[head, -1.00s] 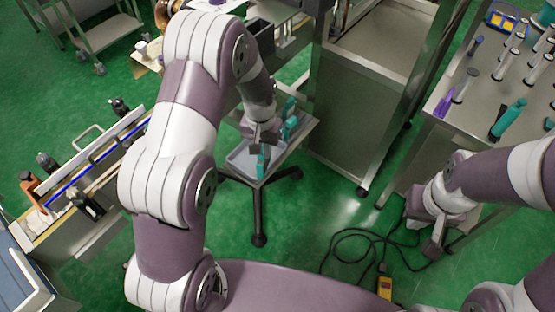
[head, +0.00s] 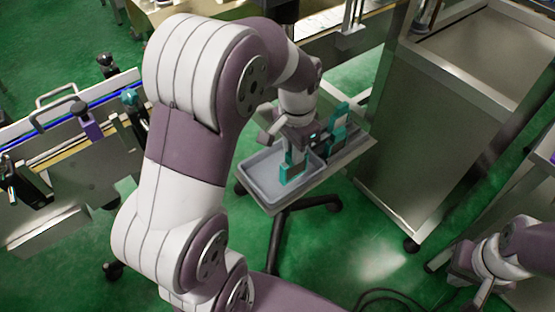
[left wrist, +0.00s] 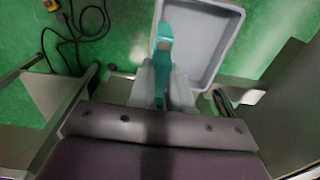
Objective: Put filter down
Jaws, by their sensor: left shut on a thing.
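My left gripper (head: 297,148) is shut on a teal filter (head: 291,171), which hangs upright over a grey tray (head: 262,195). In the left wrist view the filter (left wrist: 164,38) stands between the two pale fingers (left wrist: 162,85), in front of the tray (left wrist: 228,45). I cannot tell whether the filter's lower end touches the tray floor. Another teal piece (head: 339,118) stands on the small stand behind the gripper. My right gripper (head: 487,290) is at the lower right, away from the tray, and its jaws are unclear.
The tray sits on a small wheeled stand (head: 349,150). A tall metal cabinet (head: 425,130) is close on its right. A conveyor with a blue rail and clamps (head: 88,125) is at the left. Dark cables (left wrist: 85,22) lie on the green floor.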

